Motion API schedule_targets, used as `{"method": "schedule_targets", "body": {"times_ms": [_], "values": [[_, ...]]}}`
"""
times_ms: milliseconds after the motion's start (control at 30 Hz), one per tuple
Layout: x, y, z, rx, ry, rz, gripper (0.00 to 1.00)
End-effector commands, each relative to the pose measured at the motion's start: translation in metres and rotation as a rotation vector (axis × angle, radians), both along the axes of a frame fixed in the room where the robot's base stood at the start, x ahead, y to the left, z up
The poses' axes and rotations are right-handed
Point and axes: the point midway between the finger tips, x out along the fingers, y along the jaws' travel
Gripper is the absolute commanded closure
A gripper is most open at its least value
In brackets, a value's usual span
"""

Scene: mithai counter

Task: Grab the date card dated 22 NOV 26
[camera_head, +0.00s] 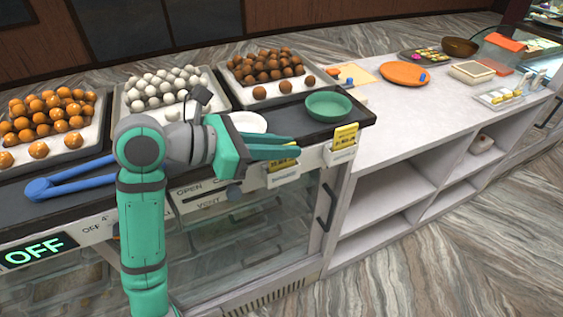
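Two yellow date cards stand in small white holders on the front of the sweets counter. One card (346,136) is at the counter's right end, in full view. The other card (281,165) is further left, partly covered by my gripper. The print on both is too small to read, so I cannot tell which is dated 22 NOV 26. My gripper (296,147) reaches right, its two teal fingers apart, with nothing seen held between them. The fingertips are in front of or above the left card; I cannot tell whether they touch it.
Trays of orange (92,103), white (205,79) and brown sweets (297,77) line the counter. A green bowl (328,106), a white plate (254,122) and blue tongs (75,187) are near its front. The pale counter (400,125) at right has clear space.

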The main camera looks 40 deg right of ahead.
Motion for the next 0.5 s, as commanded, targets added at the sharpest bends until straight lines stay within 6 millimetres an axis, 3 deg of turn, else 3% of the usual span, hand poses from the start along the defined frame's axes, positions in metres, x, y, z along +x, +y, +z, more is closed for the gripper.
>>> {"method": "schedule_targets", "body": {"times_ms": [167, 267, 500], "values": [[0.0005, 0.0005, -0.0002, 0.0, 0.0, 0.002, 0.84], [0.0008, 0.001, -0.0002, 0.0, 0.0, 0.003, 1.0], [0.0023, 0.0033, -0.0002, 0.0, 0.0, 0.008, 1.0]]}}
